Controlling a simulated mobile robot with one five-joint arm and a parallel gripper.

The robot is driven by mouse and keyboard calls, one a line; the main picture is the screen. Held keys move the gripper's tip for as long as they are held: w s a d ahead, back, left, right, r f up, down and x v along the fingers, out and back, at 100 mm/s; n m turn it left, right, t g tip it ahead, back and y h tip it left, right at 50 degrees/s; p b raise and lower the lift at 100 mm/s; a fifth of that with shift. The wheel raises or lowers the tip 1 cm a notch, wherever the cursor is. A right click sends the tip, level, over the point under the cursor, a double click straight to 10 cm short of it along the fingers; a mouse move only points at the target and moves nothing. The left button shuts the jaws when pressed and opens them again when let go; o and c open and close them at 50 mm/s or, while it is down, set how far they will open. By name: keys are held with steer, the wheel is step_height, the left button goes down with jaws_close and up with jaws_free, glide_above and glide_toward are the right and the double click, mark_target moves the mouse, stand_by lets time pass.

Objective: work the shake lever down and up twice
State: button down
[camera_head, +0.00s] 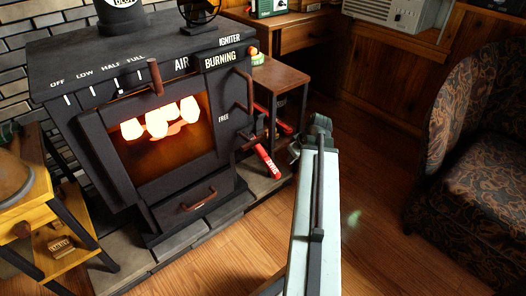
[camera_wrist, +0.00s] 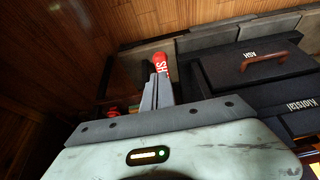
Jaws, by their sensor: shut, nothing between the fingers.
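The shake lever (camera_head: 265,160) has a red handle with white lettering. It sticks out from the stove's right front and slopes down to the right in the head view. In the wrist view, its red end (camera_wrist: 164,65) shows just beyond my fingertips. My gripper (camera_wrist: 157,82) is shut and empty, with the fingers pointing at the handle. The fingers cover part of it, so I cannot tell if they touch. In the head view, my gripper (camera_head: 295,152) is just right of the lever, partly hidden by my arm.
The black stove (camera_head: 75,90) has a lit window and an ash drawer handle (camera_head: 199,200). A brown side table (camera_head: 280,75) stands right behind it. A patterned armchair (camera_head: 480,150) is at right, a yellow cart (camera_head: 30,190) at left. Wood floor (camera_head: 365,220) lies open before the chair.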

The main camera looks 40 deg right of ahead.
mark_target(272, 165)
stand_by(0.4)
steer(key=c, duration=1.9)
jaws_free()
steer(key=shift+w+f, duration=0.15)
steer(key=o, duration=0.8)
steer(key=w+f+b, duration=0.2)
steer(key=w, duration=0.1)
steer(key=w+f+b, duration=0.4)
steer(key=w, duration=0.1)
steer(key=shift+w+d+f, duration=0.1)
steer(key=shift+w+f, duration=0.15)
steer(key=shift+w, duration=0.05)
steer(key=shift+r, duration=0.2)
steer(key=b+x, duration=0.7)
steer(key=shift+f, duration=0.45)
steer(key=shift+r, duration=0.1)
jaws_close()
